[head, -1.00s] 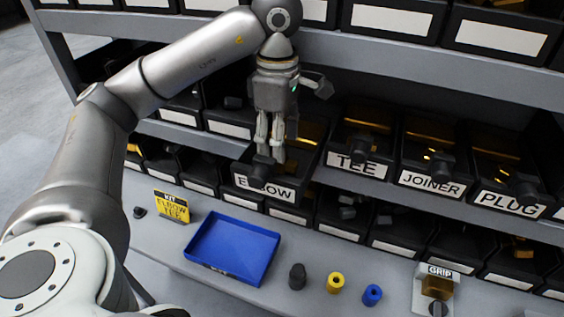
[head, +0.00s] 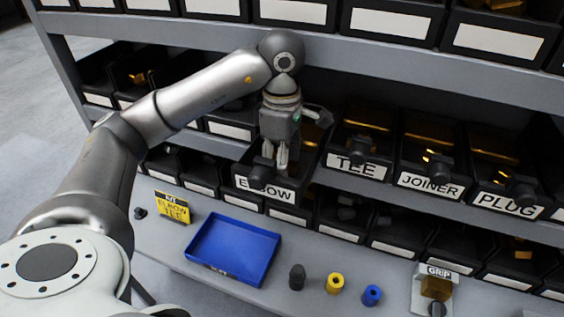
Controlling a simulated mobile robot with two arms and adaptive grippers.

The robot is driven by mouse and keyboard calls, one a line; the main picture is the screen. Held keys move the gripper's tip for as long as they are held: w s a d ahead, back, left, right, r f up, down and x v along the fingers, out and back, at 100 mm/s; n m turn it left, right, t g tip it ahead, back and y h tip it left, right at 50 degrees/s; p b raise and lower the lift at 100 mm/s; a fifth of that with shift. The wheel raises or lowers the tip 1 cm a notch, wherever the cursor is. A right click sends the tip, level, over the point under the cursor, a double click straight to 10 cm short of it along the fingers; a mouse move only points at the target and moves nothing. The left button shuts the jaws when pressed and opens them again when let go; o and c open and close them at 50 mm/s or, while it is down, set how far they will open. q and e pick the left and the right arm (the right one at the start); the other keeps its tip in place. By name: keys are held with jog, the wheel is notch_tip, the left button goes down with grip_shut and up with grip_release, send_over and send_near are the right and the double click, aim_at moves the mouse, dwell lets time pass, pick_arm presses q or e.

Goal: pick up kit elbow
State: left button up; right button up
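The bin labelled ELBOW (head: 292,190) is a black open-top bin on the middle shelf. My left gripper (head: 275,172) points down into this bin, its fingers just behind the front label. A dark piece shows at the fingertips (head: 262,167), and I cannot tell whether it is held or only lies there. The elbow parts inside are mostly hidden behind the gripper and the bin front. A yellow KIT card (head: 172,207) reading ELBOW and TEE stands on the lower ledge beside a blue tray (head: 259,243), which is empty. My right gripper is not seen.
Bins labelled TEE (head: 357,165), JOINER (head: 430,186) and PLUG (head: 505,204) stand to the right. A dark peg (head: 297,277), a yellow ring (head: 335,283), a blue ring (head: 371,295) and a GRIP stand (head: 437,288) are on the ledge. The shelf above overhangs the bins.

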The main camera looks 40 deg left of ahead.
pick_arm(q)
jog(key=c, duration=1.2)
jog(key=shift+r, duration=0.1)
